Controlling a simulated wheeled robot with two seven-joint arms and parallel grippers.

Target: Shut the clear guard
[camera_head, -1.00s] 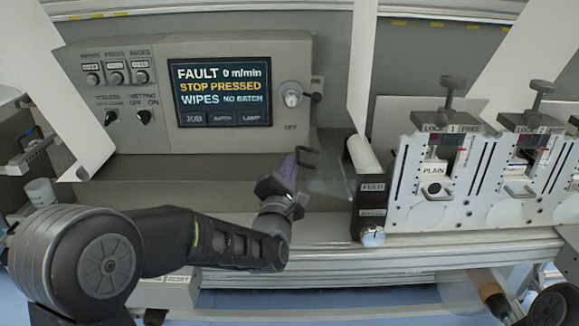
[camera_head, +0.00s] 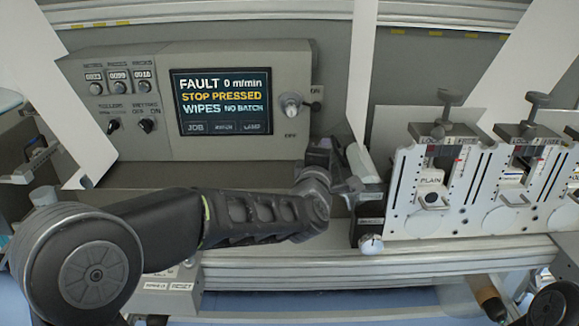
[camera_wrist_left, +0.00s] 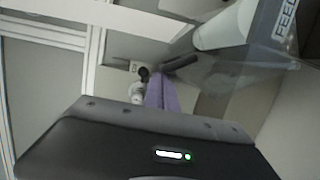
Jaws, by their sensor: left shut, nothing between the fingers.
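The clear guard (camera_wrist_left: 243,82) shows in the left wrist view as a see-through panel below the white roll, with a dark handle (camera_wrist_left: 181,62) at its left end. In the head view my left wrist mostly hides the guard, beside the feed block. My left gripper (camera_head: 322,150) is shut and empty, its purple fingers pointing up and away at the left side of the feed block. In the wrist view its purple fingers (camera_wrist_left: 161,92) are together, close to the handle; I cannot tell whether they touch it. My right gripper is out of view.
The control box (camera_head: 240,55) with a fault screen stands behind my left arm, with a knob (camera_head: 291,103) on its right. The feed block (camera_head: 370,205) and white roll (camera_head: 361,162) are right of the gripper. White slitting stations (camera_head: 435,190) stand farther right.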

